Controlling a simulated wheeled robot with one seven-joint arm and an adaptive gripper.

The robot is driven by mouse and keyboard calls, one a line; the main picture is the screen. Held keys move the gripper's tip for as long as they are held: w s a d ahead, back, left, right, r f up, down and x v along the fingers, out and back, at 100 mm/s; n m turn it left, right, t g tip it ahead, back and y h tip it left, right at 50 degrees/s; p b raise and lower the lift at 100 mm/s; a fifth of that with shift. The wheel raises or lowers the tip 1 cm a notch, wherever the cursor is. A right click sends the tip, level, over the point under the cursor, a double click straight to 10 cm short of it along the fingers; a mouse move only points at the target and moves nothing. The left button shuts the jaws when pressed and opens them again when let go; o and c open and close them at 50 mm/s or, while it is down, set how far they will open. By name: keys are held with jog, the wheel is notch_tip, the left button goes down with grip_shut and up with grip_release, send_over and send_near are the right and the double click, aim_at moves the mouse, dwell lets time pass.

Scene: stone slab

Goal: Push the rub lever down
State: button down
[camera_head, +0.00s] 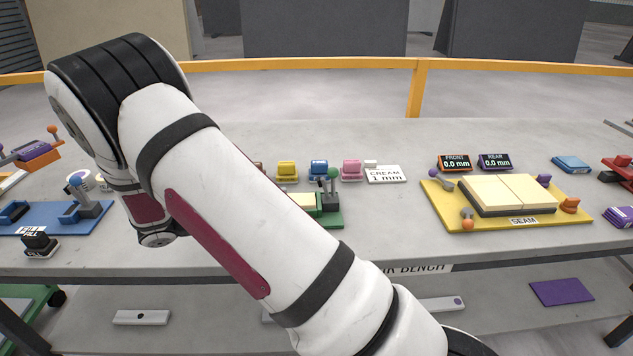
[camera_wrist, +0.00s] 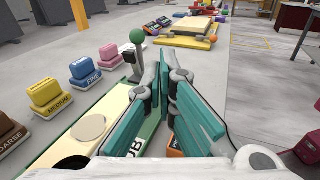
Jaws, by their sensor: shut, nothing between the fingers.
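The rub lever (camera_wrist: 137,37) has a green ball knob on a grey post and stands raised at the far end of the green board (camera_wrist: 54,164). In the head view the lever (camera_head: 332,174) shows just right of my arm, on the green board (camera_head: 331,221). A partly hidden label ending in "UB" lies by my gripper in the wrist view. My gripper (camera_wrist: 165,54) is shut and empty. Its tips appear close beside the lever's post, on its right; I cannot tell if they touch. In the head view my arm hides the gripper.
Coloured blocks, including a yellow one (camera_wrist: 45,92), a blue one (camera_wrist: 83,70) and a pink one (camera_wrist: 110,54), line the board's left. The yellow seam board (camera_head: 436,204) lies beyond, to the right in the head view. Bare bench lies between the boards.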

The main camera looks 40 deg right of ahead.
aim_at(330, 175)
jog(key=w+f+n+h, duration=0.1)
jog(key=w+a+f+n+t, duration=0.1)
jog(key=shift+w+f+h, duration=0.2)
jog(key=shift+f+h, duration=0.1)
jog(key=shift+h, duration=0.1)
jog(key=d, duration=0.4)
jog(key=s+d+p, duration=0.1)
jog(key=d, duration=0.4)
jog(key=d+r, duration=0.1)
jog(key=d, duration=0.3)
jog(key=shift+s+d+r+p, duration=0.1)
jog(key=shift+s+d+p, duration=0.15)
jog(key=shift+d+p, duration=0.15)
jog(key=shift+s+d+r+y+p, duration=0.15)
jog(key=shift+d+y+p, duration=0.05)
jog(key=shift+y+p, duration=0.15)
